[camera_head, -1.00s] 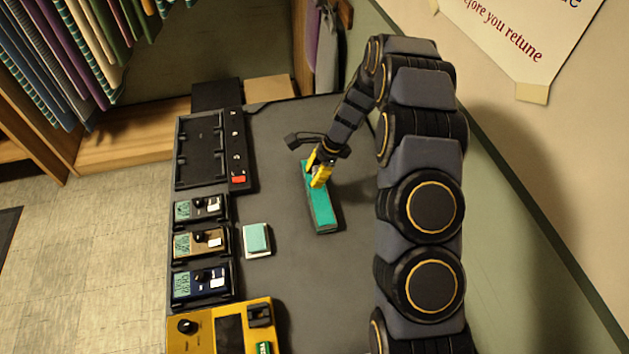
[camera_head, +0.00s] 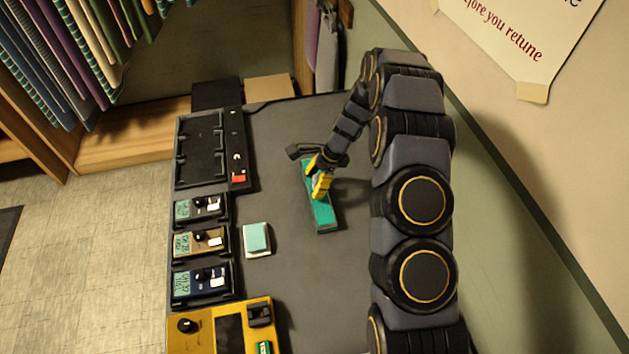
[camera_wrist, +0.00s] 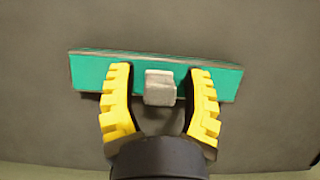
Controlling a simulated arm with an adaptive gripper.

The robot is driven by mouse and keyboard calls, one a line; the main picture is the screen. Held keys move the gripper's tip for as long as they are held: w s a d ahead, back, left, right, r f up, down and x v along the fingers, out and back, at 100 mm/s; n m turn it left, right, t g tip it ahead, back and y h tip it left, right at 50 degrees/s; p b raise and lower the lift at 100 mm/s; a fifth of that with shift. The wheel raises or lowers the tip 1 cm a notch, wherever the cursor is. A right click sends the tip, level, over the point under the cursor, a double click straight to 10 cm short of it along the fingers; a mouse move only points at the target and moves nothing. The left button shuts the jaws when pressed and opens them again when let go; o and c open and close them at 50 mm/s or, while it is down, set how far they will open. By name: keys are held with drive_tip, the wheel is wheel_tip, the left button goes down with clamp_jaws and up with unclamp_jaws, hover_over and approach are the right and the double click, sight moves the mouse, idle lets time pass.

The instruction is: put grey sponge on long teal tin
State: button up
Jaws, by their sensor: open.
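The long teal tin (camera_head: 325,218) lies on the dark grey bench top, under my gripper (camera_head: 320,180). In the wrist view the tin (camera_wrist: 88,72) runs across the picture. The small grey sponge (camera_wrist: 160,88) shows over the middle of the tin and appears to rest on it. My yellow-fingered gripper (camera_wrist: 159,74) is open, one finger on each side of the sponge, with a visible gap on both sides. In the head view I cannot make out the sponge behind the fingers.
A pale teal block with a white edge (camera_head: 256,239) lies left of the tin. Several small pedals (camera_head: 200,243), a black tray (camera_head: 203,140) and a yellow device (camera_head: 200,318) line the left edge. Bench between block and tin is clear. A wall stands at right.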

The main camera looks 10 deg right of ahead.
drive_tip(key=v, duration=1.2)
drive_tip(key=s+a+r+n, duration=0.4)
drive_tip(key=s+r+n, duration=0.1)
drive_tip(key=s+r, duration=0.25)
drive_tip(key=s+r+n+h, duration=0.1)
drive_tip(key=s+n, duration=0.3)
drive_tip(key=s, duration=0.4)
drive_tip(key=s+a+r+n+g+h, duration=0.1)
drive_tip(key=s+r+n, duration=0.3)
drive_tip(key=s, duration=0.5)
drive_tip(key=s+r+n+h, duration=0.2)
drive_tip(key=s+n, duration=0.3)
drive_tip(key=s, duration=0.4)
drive_tip(key=shift+a+r+g+h, duration=0.3)
drive_tip(key=shift+a+r+h, duration=0.05)
drive_tip(key=shift+r+h, duration=0.05)
